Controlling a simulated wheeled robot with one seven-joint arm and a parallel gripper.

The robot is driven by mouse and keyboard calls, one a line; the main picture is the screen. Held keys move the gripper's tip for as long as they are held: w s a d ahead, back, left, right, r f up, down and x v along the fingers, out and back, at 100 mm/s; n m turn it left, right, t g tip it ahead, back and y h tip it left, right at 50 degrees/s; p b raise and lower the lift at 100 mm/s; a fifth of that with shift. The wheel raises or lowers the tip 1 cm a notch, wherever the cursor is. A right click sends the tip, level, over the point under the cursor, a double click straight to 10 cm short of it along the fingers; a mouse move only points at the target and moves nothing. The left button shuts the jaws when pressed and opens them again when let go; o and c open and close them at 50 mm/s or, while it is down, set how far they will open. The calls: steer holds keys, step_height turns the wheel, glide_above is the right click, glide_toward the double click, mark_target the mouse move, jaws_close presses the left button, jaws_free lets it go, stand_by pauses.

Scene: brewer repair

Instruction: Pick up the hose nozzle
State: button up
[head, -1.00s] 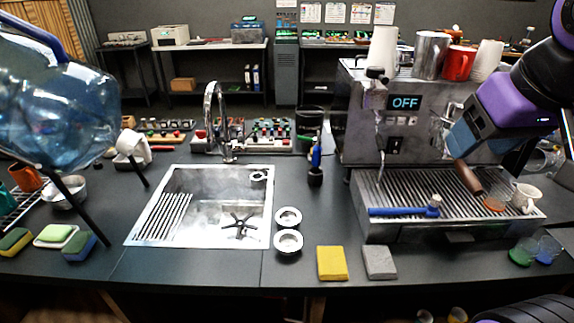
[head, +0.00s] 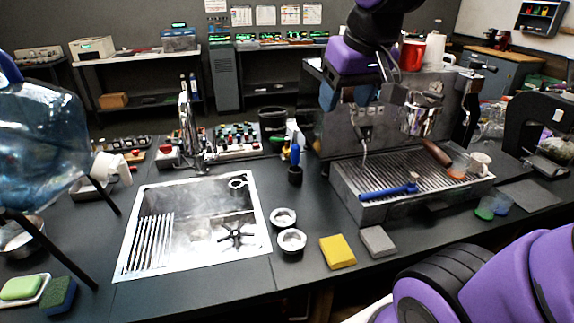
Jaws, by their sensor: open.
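I cannot tell for certain which thing is the hose nozzle. A small grey ringed fitting (head: 238,181) lies at the back right corner of the steel sink (head: 135,230). A curved chrome faucet (head: 187,125) stands behind the sink. A blue-handled tool (head: 388,192) lies across the drip tray (head: 345,190) of the brewing machine. Another blue-handled tool (head: 295,156) stands upright in a small black holder. My gripper (head: 347,100) is open, in front of the brewing machine's upper front, well above the drip tray; its fingertips are hard to make out.
Two round metal cups (head: 291,240) stand right of the sink, beside a yellow block (head: 338,252) and a grey block (head: 378,241). A large blue water bottle (head: 35,140) on a black stand fills the left. Small cups crowd the machine's right side.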

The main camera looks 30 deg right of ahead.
steer(key=w, duration=0.7)
steer(key=m+g, duration=0.3)
steer(key=g, duration=0.1)
glide_above(296, 153)
steer(key=f, duration=1.8)
steer(key=shift+w+d+f, duration=0.2)
steer(key=shift+w+f, duration=0.2)
steer(key=shift+w+d+f, duration=0.1)
steer(key=shift+w+f, duration=0.1)
steer(key=shift+f, duration=0.5)
step_height(296, 153, down, 10)
steer(key=shift+f, duration=0.1)
steer(key=c, duration=1.1)
